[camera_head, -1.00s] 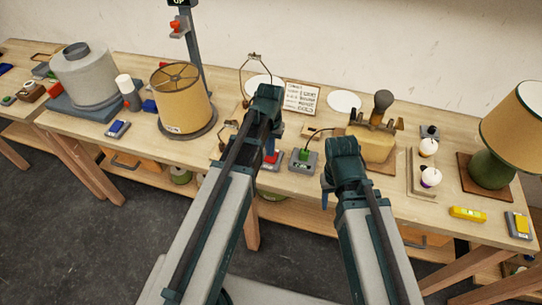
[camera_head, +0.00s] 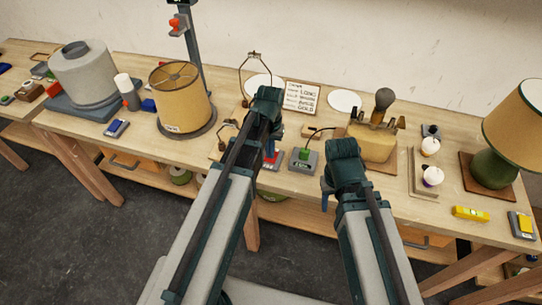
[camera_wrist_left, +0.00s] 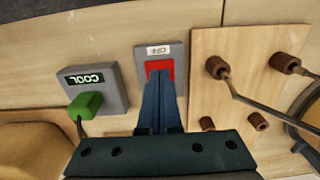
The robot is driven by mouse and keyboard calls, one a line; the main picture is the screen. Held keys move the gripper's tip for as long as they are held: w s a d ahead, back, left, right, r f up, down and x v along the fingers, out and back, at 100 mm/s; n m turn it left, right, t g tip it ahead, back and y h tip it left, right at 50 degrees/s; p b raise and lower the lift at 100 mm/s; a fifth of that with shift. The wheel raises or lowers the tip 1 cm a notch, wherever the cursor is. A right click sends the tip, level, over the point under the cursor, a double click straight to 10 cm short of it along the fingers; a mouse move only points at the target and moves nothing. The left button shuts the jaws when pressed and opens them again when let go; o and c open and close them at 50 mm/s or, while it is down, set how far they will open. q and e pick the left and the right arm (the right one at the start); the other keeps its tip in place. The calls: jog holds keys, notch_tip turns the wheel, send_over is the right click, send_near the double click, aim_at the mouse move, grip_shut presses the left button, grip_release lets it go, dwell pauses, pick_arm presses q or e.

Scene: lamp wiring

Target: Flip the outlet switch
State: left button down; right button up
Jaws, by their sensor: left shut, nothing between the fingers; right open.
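The outlet switch is a red rocker (camera_wrist_left: 160,67) on a grey plate with an "OFF" label in the left wrist view. It also shows partly beside my left gripper in the head view (camera_head: 271,156). My left gripper (camera_wrist_left: 162,78) is shut and empty, its fingertips over the lower part of the red rocker. I cannot tell whether they touch it. My right gripper (camera_head: 326,200) is open, in front of the table edge and right of the switch.
A grey box with a green plug and a "COOL" display (camera_wrist_left: 95,90) stands beside the switch. A wooden board with brown posts (camera_wrist_left: 240,80) is on its other side. A yellow lampshade (camera_head: 180,97) and a wooden block with a bulb (camera_head: 372,143) stand nearby on the table.

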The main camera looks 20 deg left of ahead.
pick_arm(q)
jog(key=shift+f+b, duration=0.5)
jog(key=shift+f, duration=0.1)
jog(key=shift+r, duration=0.2)
notch_tip(320, 180, up, 7)
jog(key=p, duration=0.7)
jog(key=shift+f, duration=0.1)
jog(key=s+d+m+y, duration=0.1)
jog(key=s+d+m, duration=0.2)
jog(key=s+d, duration=0.7)
jog(key=s, duration=0.4)
jog(key=shift+s+d, duration=0.15)
jog(key=shift+d, duration=0.1)
jog(key=shift+a, duration=0.1)
